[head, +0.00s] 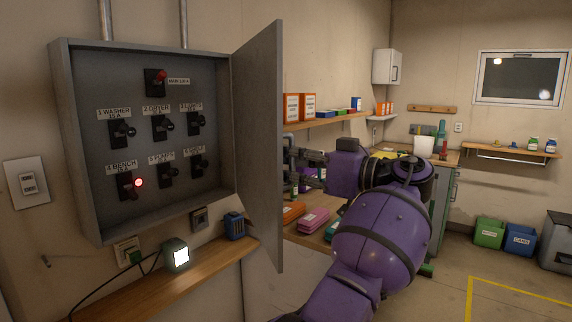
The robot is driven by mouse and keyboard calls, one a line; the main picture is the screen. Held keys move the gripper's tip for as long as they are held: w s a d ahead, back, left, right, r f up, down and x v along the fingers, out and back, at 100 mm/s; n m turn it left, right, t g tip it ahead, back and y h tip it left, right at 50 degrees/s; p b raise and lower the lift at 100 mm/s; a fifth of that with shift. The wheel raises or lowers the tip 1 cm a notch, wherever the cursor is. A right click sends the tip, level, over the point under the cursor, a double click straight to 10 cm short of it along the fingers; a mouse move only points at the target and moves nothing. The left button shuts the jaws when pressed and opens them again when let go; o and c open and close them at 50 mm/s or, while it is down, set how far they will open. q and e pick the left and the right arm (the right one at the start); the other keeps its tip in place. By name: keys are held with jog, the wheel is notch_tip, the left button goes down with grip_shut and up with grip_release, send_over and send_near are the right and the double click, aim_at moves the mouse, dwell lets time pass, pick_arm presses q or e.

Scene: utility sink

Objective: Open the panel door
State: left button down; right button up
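The grey panel box (85,165) hangs on the wall at the left of the head view. Its door (262,150) stands swung out to the right, so the inside shows. Inside are several labelled black switches, a red-topped main switch (156,82) and a glowing red light (138,183) beside the fourth switch. My purple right arm comes in from the bottom right. My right gripper (308,168) is just right of the door, partly hidden by its edge; contact cannot be told. Its fingers look spread apart. My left gripper is not in view.
A wooden shelf (215,258) below the panel holds a lit lamp (177,255) and a small blue box (234,226). Behind my arm are a workbench with coloured boxes (313,222) and a wall shelf (330,119). Open floor (450,275) lies at the right.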

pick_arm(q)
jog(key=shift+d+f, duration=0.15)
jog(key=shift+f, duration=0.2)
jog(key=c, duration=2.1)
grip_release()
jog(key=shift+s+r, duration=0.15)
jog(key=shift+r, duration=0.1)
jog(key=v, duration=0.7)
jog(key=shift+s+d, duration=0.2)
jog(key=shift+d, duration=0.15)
